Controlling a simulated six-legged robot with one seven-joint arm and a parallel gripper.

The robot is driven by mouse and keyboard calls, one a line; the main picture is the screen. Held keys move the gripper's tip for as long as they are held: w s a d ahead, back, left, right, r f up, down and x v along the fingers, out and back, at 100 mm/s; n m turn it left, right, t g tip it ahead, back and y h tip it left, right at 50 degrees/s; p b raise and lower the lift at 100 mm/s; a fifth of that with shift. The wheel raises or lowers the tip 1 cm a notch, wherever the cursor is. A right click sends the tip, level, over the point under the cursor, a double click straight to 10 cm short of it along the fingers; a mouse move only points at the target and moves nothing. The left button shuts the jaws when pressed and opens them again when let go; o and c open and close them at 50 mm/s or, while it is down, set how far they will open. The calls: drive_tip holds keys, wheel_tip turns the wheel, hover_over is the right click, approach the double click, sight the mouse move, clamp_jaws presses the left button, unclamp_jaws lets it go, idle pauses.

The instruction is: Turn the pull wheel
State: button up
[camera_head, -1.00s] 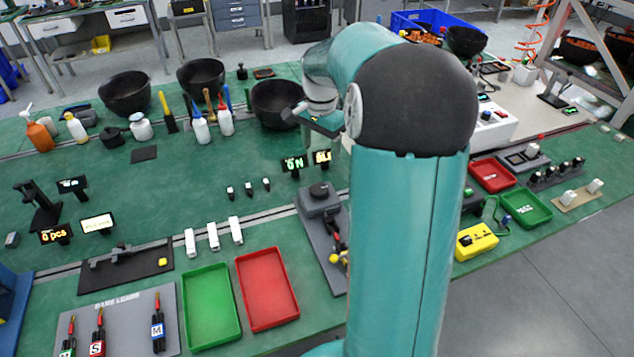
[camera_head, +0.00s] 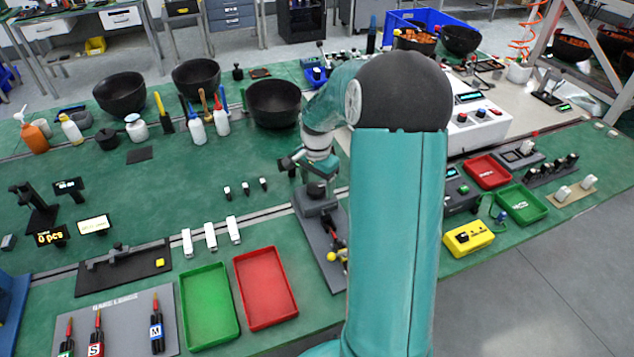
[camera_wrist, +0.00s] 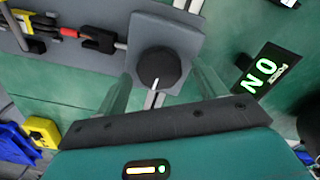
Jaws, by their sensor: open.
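The pull wheel is a round black knob with a white mark (camera_wrist: 160,66), on a grey block (camera_wrist: 185,33). In the head view the wheel (camera_head: 316,189) sits at the far end of a dark grey fixture (camera_head: 335,272), partly covered by my gripper (camera_head: 312,174). In the wrist view my gripper (camera_wrist: 162,80) is open, with one finger on each side of the wheel. Gaps show between the fingers and the wheel, and nothing is held. I cannot tell how far the fingertips are above the wheel's base.
A lit ON display (camera_wrist: 268,70) stands right of the wheel in the wrist view. A red tray (camera_head: 265,288) and a green tray (camera_head: 209,307) lie left of the fixture. Several white pieces (camera_head: 210,237) stand behind them. A black bowl (camera_head: 273,103) is beyond my gripper.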

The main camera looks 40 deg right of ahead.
drive_tip(key=shift+c, duration=0.4)
drive_tip(key=c, duration=0.9)
drive_tip(key=shift+n, duration=0.3)
drive_tip(key=n, duration=0.4)
drive_tip(key=shift+w, duration=0.15)
drive_tip(key=n, duration=0.4)
drive_tip(key=shift+a+n, duration=0.1)
drive_tip(key=shift+n, duration=0.2)
drive_tip(key=n, duration=0.4)
drive_tip(key=shift+w+n, duration=0.1)
drive_tip(key=shift+n, duration=0.2)
drive_tip(key=n, duration=0.4)
drive_tip(key=shift+a+n, duration=0.15)
drive_tip(key=shift+n, duration=0.25)
